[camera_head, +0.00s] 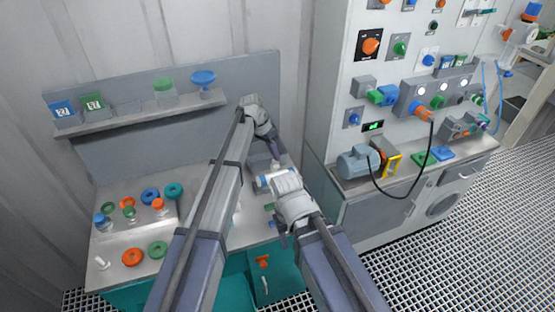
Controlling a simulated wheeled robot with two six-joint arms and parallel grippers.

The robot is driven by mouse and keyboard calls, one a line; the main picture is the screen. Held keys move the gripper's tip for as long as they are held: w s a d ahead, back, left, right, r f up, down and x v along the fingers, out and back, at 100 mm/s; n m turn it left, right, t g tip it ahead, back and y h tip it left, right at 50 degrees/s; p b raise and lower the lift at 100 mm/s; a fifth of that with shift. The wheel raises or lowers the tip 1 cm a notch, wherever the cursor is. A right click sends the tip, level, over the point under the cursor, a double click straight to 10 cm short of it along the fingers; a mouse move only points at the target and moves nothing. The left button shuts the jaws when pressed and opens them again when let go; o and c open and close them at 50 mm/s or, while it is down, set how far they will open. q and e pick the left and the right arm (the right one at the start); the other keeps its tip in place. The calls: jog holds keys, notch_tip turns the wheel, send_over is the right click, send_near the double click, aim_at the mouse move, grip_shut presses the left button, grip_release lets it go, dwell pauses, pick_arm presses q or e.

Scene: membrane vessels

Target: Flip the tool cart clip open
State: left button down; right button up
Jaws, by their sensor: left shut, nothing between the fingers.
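The tool cart (205,238) has a grey top and a teal body. A small orange piece (262,261) sits on its teal front, with a pale handle-like part below it; this may be the clip, but I cannot tell whether it is open or shut. My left gripper (276,150) is shut and empty, over the back right of the cart top, away from the orange piece. My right gripper (281,236) is near the cart's front right edge, above and right of the orange piece. Its fingers are small and partly hidden, so I cannot tell their state.
Orange, green and blue rings and small bottles lie at the left of the cart top (205,222). A white cylinder with a blue end (262,181) lies beside my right gripper. A shelf (140,115) runs along the back. A control panel cabinet (375,215) stands at right.

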pick_arm(q)
jog(key=w, duration=0.1)
jog(key=w+a, duration=0.1)
jog(key=w, duration=0.2)
jog(key=shift+w+a+f, duration=0.2)
jog(key=shift+w+f, duration=0.05)
jog(key=shift+r, duration=0.1)
jog(key=shift+r+p, duration=0.55)
jog(key=shift+r, duration=0.2)
jog(key=shift+r, duration=0.1)
jog(key=w+a+r+p, duration=0.4)
jog(key=w+r+p, duration=0.2)
jog(key=r+p, duration=0.3)
jog(key=shift+a, duration=0.15)
